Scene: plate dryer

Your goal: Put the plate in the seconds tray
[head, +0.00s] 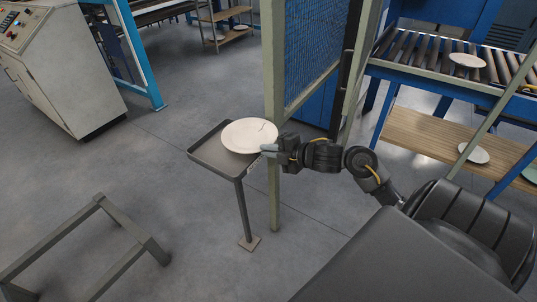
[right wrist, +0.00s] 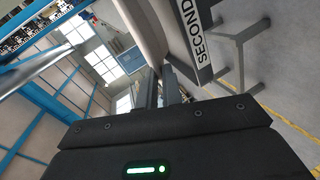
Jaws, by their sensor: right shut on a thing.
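A round off-white plate (head: 247,135) with a thin dark mark near its far right edge is over the grey seconds tray (head: 213,160), which stands on a single post. My right gripper (head: 268,150) is shut on the plate's near right rim, at the tray's right side. I cannot tell whether the plate touches the tray floor. In the right wrist view the plate (right wrist: 150,35) shows as a pale curved band between the fingers, beside the tray's label (right wrist: 201,35), which reads "SECOND" with the rest cut off. My left gripper is not in view.
A pale green post (head: 274,200) and blue mesh guard (head: 318,50) stand just beside and behind the tray. A roller conveyor (head: 440,55) with a plate is at right, above a wooden shelf (head: 425,137). A low grey frame (head: 95,250) stands at lower left.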

